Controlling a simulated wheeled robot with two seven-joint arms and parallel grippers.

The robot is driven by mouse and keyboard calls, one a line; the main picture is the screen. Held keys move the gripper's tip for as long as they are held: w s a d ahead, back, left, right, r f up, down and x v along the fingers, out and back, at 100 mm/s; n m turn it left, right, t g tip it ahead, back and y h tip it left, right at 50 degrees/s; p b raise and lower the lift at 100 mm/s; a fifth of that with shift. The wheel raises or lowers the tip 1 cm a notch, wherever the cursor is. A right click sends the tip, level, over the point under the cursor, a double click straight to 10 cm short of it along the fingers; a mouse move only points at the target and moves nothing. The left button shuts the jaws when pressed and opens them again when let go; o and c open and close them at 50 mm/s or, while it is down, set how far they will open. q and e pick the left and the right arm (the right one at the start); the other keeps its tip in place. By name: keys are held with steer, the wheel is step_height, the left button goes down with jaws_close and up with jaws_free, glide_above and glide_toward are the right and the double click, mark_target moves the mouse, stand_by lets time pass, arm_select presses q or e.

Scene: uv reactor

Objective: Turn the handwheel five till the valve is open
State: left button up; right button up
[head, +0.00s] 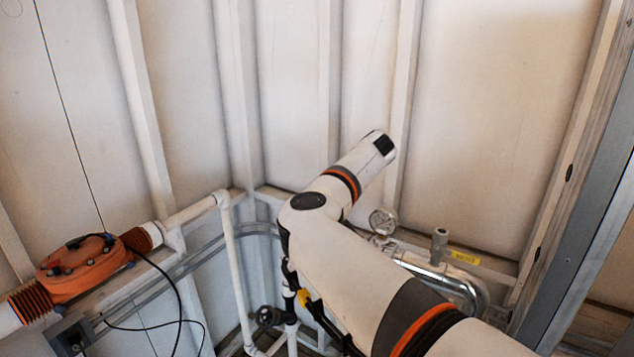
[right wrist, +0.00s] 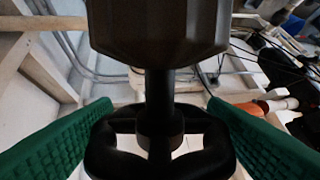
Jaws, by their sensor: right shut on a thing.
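In the right wrist view, a black handwheel (right wrist: 205,160) with an open, lobed rim sits on a dark stem, between the two green ribbed fingers of my right gripper (right wrist: 160,108). The fingers are shut on its rim, one on each side. A thick dark body (right wrist: 160,30) covers the top middle of that view. No number shows on the wheel. In the head view my right arm comes in from the lower right and hides its own gripper and the held wheel. My left gripper is not in view.
In the head view, an orange reactor housing (head: 80,268) joins a white pipe (head: 190,213) at left. A dark round fitting (head: 268,316) is low in the middle. A gauge (head: 382,221) and silver pipe (head: 440,270) stand behind my arm. Black cables (head: 180,305) hang at lower left.

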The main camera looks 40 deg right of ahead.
steer(key=shift+d+r+n+g+y+p, duration=0.15)
steer(key=shift+n+g+y+p, duration=0.25)
steer(key=shift+y+p, duration=0.6)
arm_select(q)
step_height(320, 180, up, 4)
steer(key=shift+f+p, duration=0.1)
steer(key=shift+p, duration=0.25)
arm_select(e)
steer(key=shift+n+g+y, duration=0.3)
steer(key=shift+g+y, duration=0.1)
steer(key=shift+y, duration=0.1)
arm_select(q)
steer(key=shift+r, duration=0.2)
arm_select(e)
steer(key=shift+g+y, duration=0.3)
steer(key=shift+y, duration=0.2)
steer(key=o, duration=0.9)
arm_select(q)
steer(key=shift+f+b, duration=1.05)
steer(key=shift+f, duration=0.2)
arm_select(e)
steer(key=shift+v, duration=3.65)
